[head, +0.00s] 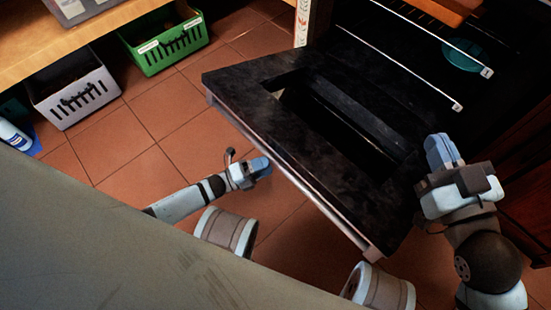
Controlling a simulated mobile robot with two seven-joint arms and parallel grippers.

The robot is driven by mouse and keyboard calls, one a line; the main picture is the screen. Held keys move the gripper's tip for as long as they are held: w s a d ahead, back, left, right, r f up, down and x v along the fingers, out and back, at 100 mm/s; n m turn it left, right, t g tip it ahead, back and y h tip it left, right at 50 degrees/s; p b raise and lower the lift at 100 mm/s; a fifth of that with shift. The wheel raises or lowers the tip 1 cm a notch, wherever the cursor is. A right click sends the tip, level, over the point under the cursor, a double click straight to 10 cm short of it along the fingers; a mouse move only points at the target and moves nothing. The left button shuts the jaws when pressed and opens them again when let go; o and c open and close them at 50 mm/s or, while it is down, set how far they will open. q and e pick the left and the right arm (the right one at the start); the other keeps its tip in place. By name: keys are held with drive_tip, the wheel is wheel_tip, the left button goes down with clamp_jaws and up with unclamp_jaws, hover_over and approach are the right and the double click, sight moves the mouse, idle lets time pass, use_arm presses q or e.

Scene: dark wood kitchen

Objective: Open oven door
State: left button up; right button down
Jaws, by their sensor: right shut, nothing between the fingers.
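The black oven door (235,78) is swung open, its panel with a window cutout reaching out from the oven over the tiled floor. The long silver door handle (300,183) runs along its outer edge. My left gripper (262,168) is beside the middle of the handle, on the outer side; whether it touches the handle and how its fingers stand cannot be made out. My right gripper (438,145) is shut and empty, over the right side of the door, close to the dark oven opening.
A green basket (165,47) and a white basket (75,95) stand under a wooden shelf (60,40) at the left. The tiled floor (165,105) between is clear.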

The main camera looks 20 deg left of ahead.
use_arm(q)
drive_tip(key=p+v, duration=0.1)
drive_tip(key=v, duration=0.8)
drive_tip(key=shift+a+p, duration=0.15)
drive_tip(key=shift+p, duration=0.2)
use_arm(e)
drive_tip(key=shift+s+a+f+m+g+h, duration=0.15)
drive_tip(key=shift+s+a+f+m+g, duration=0.1)
drive_tip(key=shift+s+m, duration=0.2)
drive_tip(key=shift+s+a+f+m+g+h, duration=0.15)
drive_tip(key=shift+s+f+m+g, duration=0.15)
drive_tip(key=shift+m, duration=0.15)
drive_tip(key=shift+r, duration=0.1)
use_arm(q)
drive_tip(key=shift+s+a+f, duration=0.1)
